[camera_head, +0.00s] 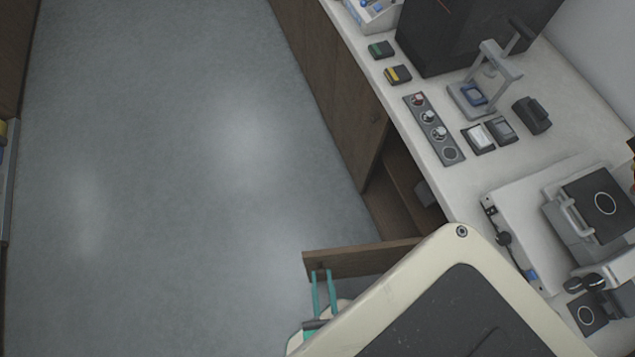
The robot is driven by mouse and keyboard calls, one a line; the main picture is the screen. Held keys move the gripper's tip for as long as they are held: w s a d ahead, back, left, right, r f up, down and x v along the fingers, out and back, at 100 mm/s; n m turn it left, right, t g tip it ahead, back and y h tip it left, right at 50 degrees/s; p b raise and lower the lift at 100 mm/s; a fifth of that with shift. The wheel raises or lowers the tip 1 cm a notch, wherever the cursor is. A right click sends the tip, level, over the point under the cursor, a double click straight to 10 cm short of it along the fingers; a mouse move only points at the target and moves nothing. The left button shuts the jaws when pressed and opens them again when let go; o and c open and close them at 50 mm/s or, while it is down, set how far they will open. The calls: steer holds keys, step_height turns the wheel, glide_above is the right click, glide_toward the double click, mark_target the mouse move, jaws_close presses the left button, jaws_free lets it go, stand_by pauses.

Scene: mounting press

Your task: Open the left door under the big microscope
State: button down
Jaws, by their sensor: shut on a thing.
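A brown wooden cabinet door (355,261) stands swung out from under the white counter, seen almost from above along its top edge. Its opening shows the cabinet's inside (398,196), with a small grey thing (425,193) within. My gripper (322,274), with two teal fingers, is at the outer face of this door near its free end. It is shut on the door's knob, which is mostly hidden between the fingertips. My pale arm link covers the hinge side and the lower right. I cannot tell for certain which device is the big microscope.
A closed wooden door (350,110) with a small knob is beside the opening. The counter (470,195) carries a black box (450,30), a grey stand (484,80), a strip of samples (434,128) and a device with a dark lid (600,205). The grey floor (170,180) at left is clear.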

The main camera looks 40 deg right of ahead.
steer(key=shift+s+a, duration=0.2)
steer(key=shift+s, duration=0.45)
steer(key=c, duration=1.5)
jaws_free()
steer(key=v, duration=1)
steer(key=shift+s+a+f, duration=0.1)
steer(key=shift+s+a, duration=0.05)
steer(key=shift+s, duration=0.25)
